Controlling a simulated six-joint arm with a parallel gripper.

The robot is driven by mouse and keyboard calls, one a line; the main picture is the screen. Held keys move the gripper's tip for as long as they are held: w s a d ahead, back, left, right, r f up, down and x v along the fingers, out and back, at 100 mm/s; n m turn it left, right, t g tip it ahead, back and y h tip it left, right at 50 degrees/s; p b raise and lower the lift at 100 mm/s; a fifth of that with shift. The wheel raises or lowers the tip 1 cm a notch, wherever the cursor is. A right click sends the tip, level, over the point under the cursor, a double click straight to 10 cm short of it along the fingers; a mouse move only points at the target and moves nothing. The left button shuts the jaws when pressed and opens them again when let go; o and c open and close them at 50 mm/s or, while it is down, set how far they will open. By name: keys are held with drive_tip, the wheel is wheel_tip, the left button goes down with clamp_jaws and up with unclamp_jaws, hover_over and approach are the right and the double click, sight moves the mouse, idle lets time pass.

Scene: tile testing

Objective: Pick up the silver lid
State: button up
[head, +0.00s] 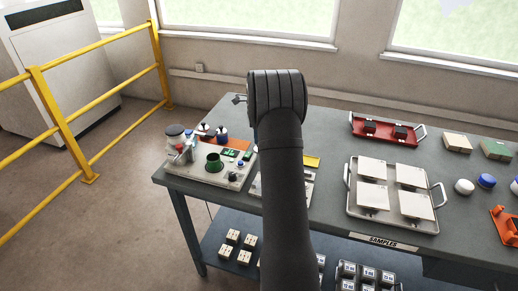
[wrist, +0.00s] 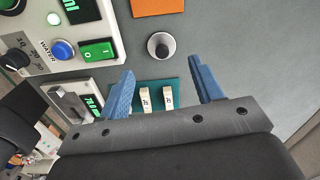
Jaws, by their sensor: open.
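A small round silver-grey piece with a dark centre (wrist: 160,45), which looks like the silver lid, lies on the grey tabletop in the wrist view. My gripper (wrist: 162,66) has its two blue fingers spread wide and is empty. The piece appears beyond the fingertips, roughly centred between them, and I see no contact. In the head view my dark arm hides most of the gripper's area, and I cannot make out the lid there.
A control panel with a blue knob (wrist: 63,50) and a green switch (wrist: 97,50) is close on the left. An orange pad (wrist: 157,6) lies beyond the round piece. A teal block with two pale levers (wrist: 146,99) shows between the fingers. Bare tabletop (wrist: 265,60) lies right.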

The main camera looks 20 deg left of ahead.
drive_tip(key=shift+f, duration=3.05)
drive_tip(key=c, duration=0.9)
